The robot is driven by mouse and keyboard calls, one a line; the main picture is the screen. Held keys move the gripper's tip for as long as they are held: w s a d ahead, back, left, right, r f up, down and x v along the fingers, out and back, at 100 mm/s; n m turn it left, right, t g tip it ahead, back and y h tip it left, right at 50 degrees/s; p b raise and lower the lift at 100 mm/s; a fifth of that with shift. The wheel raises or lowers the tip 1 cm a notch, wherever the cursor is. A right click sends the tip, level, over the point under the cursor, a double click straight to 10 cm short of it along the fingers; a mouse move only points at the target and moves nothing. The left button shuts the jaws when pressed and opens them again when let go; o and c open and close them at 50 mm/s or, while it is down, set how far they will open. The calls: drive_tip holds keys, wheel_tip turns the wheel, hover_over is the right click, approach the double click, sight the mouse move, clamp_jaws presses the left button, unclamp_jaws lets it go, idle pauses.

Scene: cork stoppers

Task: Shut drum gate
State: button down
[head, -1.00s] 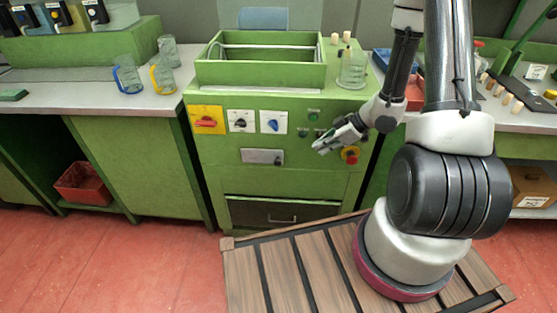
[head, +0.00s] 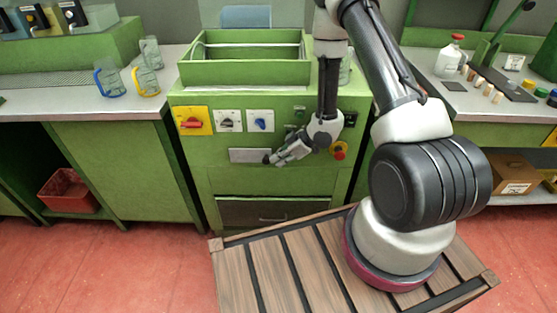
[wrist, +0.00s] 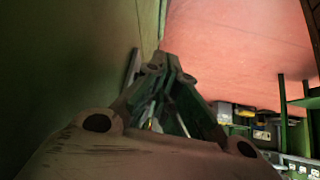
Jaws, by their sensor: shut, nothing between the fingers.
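The green machine (head: 200,172) stands in the middle of the head view, with a raised open-topped green box (head: 230,72) on it. A metal rail shows inside the box. No part is plainly a drum gate. A pale metal plate (head: 245,155) is on the front panel below the switches. My gripper (head: 267,159) is shut and empty, its tips at the right end of this plate; I cannot tell whether they touch it. My gripper also shows in the wrist view (wrist: 160,68), fingers together, close alongside a green surface.
A yellow plate with a red switch (head: 193,121), two white switch plates and a red button (head: 340,150) are on the front. A drawer (head: 268,212) is below. Glass mugs (head: 110,80) stand on the left counter. A slatted wooden platform (head: 235,280) lies under my base.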

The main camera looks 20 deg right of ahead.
sight(247, 159)
drive_tip(key=shift+w+a, duration=0.1)
drive_tip(key=shift+a, duration=0.1)
drive_tip(key=w+a, duration=0.1)
drive_tip(key=a, duration=0.2)
drive_tip(key=w+a, duration=0.1)
drive_tip(key=a, duration=0.3)
drive_tip(key=w+a, duration=0.1)
drive_tip(key=a, duration=0.2)
drive_tip(key=shift+w+a, duration=0.2)
drive_tip(key=shift+a, duration=0.1)
